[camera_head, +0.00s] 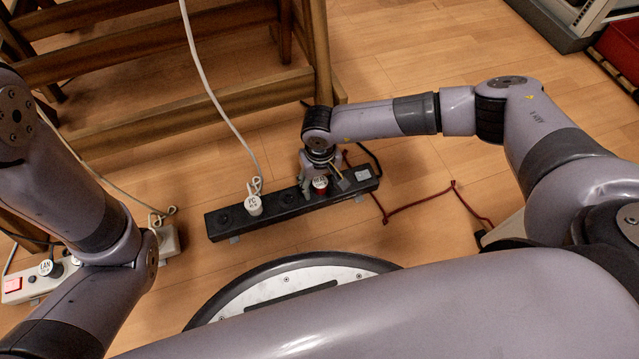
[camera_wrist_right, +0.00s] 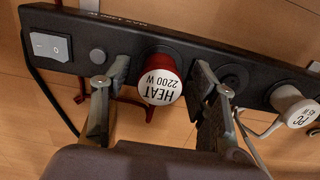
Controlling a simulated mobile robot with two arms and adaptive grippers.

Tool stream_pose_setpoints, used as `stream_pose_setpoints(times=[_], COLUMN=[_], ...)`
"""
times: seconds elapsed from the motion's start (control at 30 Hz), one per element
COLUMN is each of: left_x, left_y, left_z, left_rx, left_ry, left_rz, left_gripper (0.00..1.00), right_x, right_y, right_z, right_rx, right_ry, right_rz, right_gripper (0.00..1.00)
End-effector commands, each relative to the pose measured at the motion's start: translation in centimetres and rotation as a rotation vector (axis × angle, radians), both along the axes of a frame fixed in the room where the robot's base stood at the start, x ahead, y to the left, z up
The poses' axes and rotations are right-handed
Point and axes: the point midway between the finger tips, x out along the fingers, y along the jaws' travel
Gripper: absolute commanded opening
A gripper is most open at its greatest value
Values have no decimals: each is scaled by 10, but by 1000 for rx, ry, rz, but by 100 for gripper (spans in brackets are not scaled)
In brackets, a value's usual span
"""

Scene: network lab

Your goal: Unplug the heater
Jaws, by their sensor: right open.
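The heater plug (camera_head: 320,184) has a red body and a white cap, and sits in the black power strip (camera_head: 284,212) on the floor. In the right wrist view its cap reads HEAT 2200 W (camera_wrist_right: 160,87). My right gripper (camera_head: 323,180) is over the strip at this plug. In the right wrist view the open fingers (camera_wrist_right: 160,78) stand on either side of the plug, with a visible gap on each side. A red cord (camera_head: 420,201) runs right from the strip area. My left gripper is not in view; only the left arm shows.
A white PC plug (camera_head: 254,206) sits in the same strip, left of the heater plug, with a white cord rising. The strip has a switch (camera_wrist_right: 48,45). A white strip (camera_head: 18,287) with a LAN plug (camera_head: 47,267) lies far left. A wooden rack (camera_head: 160,60) stands behind.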

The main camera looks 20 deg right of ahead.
Motion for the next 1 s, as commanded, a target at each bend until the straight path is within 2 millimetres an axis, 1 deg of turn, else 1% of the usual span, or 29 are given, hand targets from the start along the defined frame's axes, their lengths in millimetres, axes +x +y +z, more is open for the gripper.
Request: stream_pose_setpoints(times=[0.33, 1.0], left_x=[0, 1], left_y=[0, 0], left_z=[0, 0], left_rx=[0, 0], left_ry=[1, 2], left_rz=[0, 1], left_gripper=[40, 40], right_x=[0, 0], right_y=[0, 0], right_z=[0, 0], right_rx=[0, 0], right_ry=[0, 0], right_rz=[0, 0], right_gripper=[54, 10])
